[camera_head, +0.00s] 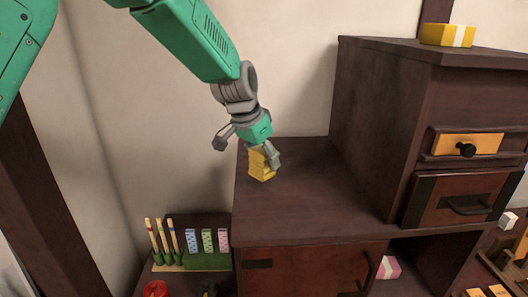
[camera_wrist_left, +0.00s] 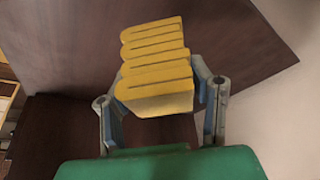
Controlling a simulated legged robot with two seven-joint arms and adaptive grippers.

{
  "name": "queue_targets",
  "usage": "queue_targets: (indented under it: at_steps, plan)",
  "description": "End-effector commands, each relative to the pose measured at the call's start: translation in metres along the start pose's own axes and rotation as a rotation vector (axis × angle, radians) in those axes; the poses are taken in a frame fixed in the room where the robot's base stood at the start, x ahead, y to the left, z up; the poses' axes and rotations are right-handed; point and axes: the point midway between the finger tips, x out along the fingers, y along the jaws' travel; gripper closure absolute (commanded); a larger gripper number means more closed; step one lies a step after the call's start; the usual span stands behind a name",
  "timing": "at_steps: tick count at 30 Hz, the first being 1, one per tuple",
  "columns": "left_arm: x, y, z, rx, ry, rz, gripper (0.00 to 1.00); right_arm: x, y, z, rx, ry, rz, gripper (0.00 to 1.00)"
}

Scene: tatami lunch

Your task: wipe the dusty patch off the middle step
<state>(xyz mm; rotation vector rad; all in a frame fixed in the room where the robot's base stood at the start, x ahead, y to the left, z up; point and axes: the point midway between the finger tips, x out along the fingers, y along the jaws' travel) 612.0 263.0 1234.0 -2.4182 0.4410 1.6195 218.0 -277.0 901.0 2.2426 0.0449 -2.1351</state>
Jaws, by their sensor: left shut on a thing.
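The middle step (camera_head: 305,210) is the dark wooden top to the left of the taller cabinet block. No dusty patch can be made out on it; the sponge and gripper cover part of it. My left gripper (camera_head: 262,153) is over the back left part of this step. It is shut on a yellow ribbed sponge-like block (camera_head: 262,168), which is upright at the step's surface; whether it touches is hard to tell. In the left wrist view, the yellow block (camera_wrist_left: 155,70) sits between the two fingers (camera_wrist_left: 163,105). My right gripper is not in view.
The taller dark cabinet block (camera_head: 385,130) rises to the right, with a yellow box (camera_head: 447,35) on top and a drawer (camera_head: 468,146) in front. A lower step at left holds a green rack (camera_head: 208,258) and a red item (camera_head: 156,289). A pink box (camera_head: 388,267) sits lower right.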

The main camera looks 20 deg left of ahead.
Motion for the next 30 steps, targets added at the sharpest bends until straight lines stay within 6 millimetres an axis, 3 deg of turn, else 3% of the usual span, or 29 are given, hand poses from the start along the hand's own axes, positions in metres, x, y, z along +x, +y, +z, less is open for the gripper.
queue_targets:
  at_steps: [13, 30]
  plan:
    - [-0.038, 0.001, -0.01, -0.002, 0.003, 0.0, 0.91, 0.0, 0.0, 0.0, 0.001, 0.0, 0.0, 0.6]
    - [-0.042, 0.003, -0.012, -0.001, 0.002, -0.002, 0.91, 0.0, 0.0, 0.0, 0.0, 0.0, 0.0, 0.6]
